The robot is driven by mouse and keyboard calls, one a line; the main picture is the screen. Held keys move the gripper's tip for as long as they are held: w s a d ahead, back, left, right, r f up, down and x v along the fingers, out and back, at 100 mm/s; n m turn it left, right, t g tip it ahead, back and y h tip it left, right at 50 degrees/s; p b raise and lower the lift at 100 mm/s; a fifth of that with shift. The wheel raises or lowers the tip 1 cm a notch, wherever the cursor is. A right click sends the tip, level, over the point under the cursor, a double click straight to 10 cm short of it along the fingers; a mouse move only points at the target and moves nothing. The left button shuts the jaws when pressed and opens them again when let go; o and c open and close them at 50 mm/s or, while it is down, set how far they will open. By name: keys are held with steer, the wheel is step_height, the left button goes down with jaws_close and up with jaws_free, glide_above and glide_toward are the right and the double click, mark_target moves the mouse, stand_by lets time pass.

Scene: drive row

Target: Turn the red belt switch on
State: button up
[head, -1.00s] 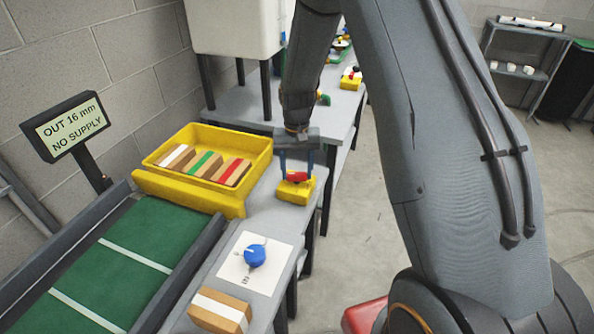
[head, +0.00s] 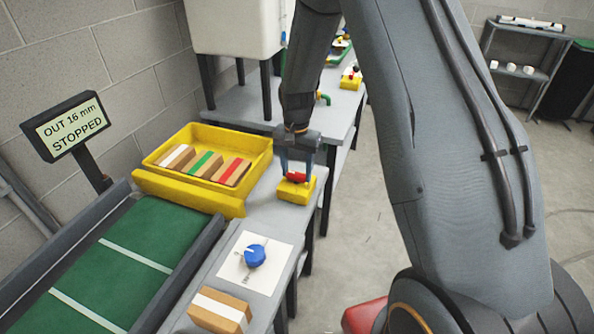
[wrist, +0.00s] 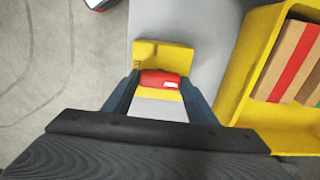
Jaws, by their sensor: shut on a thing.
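The red belt switch (head: 297,177) sits on a yellow box (head: 293,194) on the grey bench. In the wrist view the red switch (wrist: 160,79) lies between the two fingers, in front of the yellow box face (wrist: 163,54). My gripper (head: 296,174) is shut on the red switch, with a finger on each side of it. The display (head: 68,127) beside the belt reads "OUT 16 mm STOPPED". The green belt (head: 125,255) with white lines runs at the lower left.
A yellow tray (head: 147,163) with several striped brown boxes stands left of the switch. A blue knob (head: 255,256) on a white plate and a brown box (head: 220,311) with a white stripe are nearer on the bench. Open floor lies to the right.

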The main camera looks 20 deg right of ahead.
mark_target(297, 173)
steer(key=o, duration=1.1)
steer(key=shift+c, duration=0.2)
steer(key=shift+r+b, duration=0.85)
steer(key=shift+r, duration=3.1)
steer(key=s+r+n, duration=0.2)
steer(key=s+n, duration=0.1)
steer(key=s, duration=0.9)
steer(key=s+r+n, duration=0.2)
steer(key=s+n, duration=0.2)
steer(key=s, duration=0.9)
steer(key=shift+a+t, duration=0.15)
steer(key=shift+t, duration=0.15)
